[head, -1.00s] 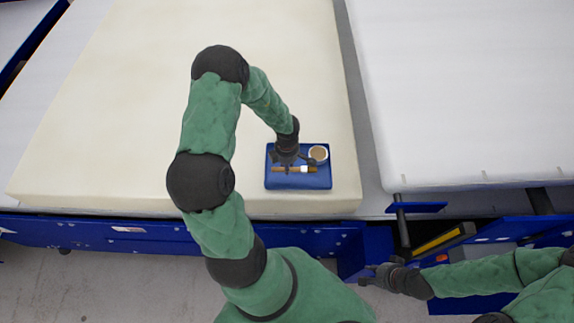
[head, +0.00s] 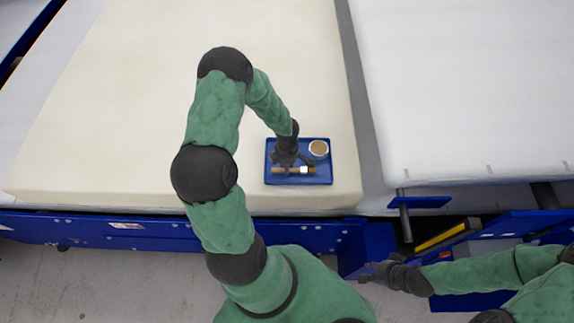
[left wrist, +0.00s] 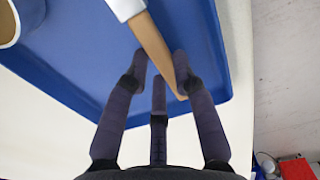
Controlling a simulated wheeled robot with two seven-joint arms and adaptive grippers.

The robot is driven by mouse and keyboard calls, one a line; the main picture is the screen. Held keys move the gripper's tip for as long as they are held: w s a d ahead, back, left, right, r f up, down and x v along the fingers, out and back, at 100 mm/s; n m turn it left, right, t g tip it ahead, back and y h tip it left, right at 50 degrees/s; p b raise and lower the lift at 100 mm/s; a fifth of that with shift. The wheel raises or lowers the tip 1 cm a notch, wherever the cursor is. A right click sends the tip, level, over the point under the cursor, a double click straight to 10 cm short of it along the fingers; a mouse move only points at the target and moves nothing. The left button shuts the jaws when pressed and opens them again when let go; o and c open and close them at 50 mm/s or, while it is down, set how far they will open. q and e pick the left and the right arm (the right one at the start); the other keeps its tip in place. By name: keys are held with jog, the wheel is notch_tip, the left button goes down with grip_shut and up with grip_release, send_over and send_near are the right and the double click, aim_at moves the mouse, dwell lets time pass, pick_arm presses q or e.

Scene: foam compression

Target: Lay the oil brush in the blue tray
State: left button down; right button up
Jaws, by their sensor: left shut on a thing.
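The blue tray (head: 275,181) lies on the cream foam block near its front right corner. The oil brush (head: 291,170) is over the front part of the tray, lying crosswise, with its pale ferrule to the right. My left gripper (head: 285,164) is shut on the brush's wooden handle. In the left wrist view the handle (left wrist: 153,48) runs between the fingers (left wrist: 161,85), and the tray floor (left wrist: 90,60) is below. I cannot tell whether the brush touches the tray. My right gripper (head: 368,272) is empty, off the foam, with its fingers apart.
A white cup with brown contents (head: 318,149) stands in the tray's back right corner. The cream foam block (head: 130,120) is bare to the left. A gap separates it from a white foam block (head: 470,90) on the right.

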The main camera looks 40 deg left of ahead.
pick_arm(q)
jog(key=shift+f, duration=0.5)
jog(key=c, duration=0.9)
grip_release()
jog(key=shift+c, duration=0.2)
jog(key=shift+r, duration=0.15)
notch_tip(320, 180, up, 12)
